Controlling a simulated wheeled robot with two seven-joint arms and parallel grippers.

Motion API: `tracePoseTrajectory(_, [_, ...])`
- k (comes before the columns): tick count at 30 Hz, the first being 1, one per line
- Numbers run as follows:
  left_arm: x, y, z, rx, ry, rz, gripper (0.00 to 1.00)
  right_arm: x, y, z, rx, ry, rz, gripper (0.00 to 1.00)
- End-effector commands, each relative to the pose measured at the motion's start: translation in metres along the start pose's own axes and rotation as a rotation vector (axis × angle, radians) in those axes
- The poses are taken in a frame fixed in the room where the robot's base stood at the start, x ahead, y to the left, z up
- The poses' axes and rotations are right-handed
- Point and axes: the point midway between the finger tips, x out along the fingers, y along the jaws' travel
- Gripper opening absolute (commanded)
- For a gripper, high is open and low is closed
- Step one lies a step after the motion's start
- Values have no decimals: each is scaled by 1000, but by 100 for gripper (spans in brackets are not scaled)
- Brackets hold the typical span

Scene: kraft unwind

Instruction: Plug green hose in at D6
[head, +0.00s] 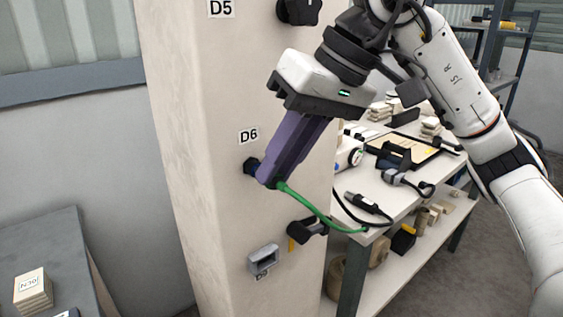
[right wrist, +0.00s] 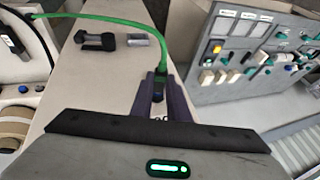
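The D6 label (head: 249,135) is on the pale column, above a dark round port (head: 251,166). My right gripper (head: 268,182) has purple fingers and points down at the column just right of this port. The green hose (head: 310,206) comes out at its fingertips and runs right toward the bench. In the right wrist view, the fingers (right wrist: 160,88) are closed around the hose end, and the green hose (right wrist: 120,21) arcs away to the left. The fingers hide most of the plug, so I cannot tell whether it is in the port. My left gripper is not in view.
Below D6 are a black handle (head: 308,229) with a yellow part and a grey socket box (head: 263,259). D5 (head: 220,8) with a black knob is above. A white bench (head: 400,200) with tools stands right. A grey control panel (right wrist: 255,55) shows in the wrist view.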

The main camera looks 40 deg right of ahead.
Motion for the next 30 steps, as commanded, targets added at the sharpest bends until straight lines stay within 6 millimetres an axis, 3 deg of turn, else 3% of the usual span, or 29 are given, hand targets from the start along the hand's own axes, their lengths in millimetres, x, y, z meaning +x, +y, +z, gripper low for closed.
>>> tracePoseTrajectory(1, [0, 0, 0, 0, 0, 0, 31, 0, 0, 0, 0, 0, 0, 22])
tracePoseTrajectory(4, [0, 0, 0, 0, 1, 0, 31, 0, 0, 0, 0, 0, 0, 37])
tracePoseTrajectory(14, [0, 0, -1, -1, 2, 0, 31, 0, 0, 0, 0, 0, 0, 37])
tracePoseTrajectory(30, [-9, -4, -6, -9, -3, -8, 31, -94, -1, -1, 1, 2, 0, 37])
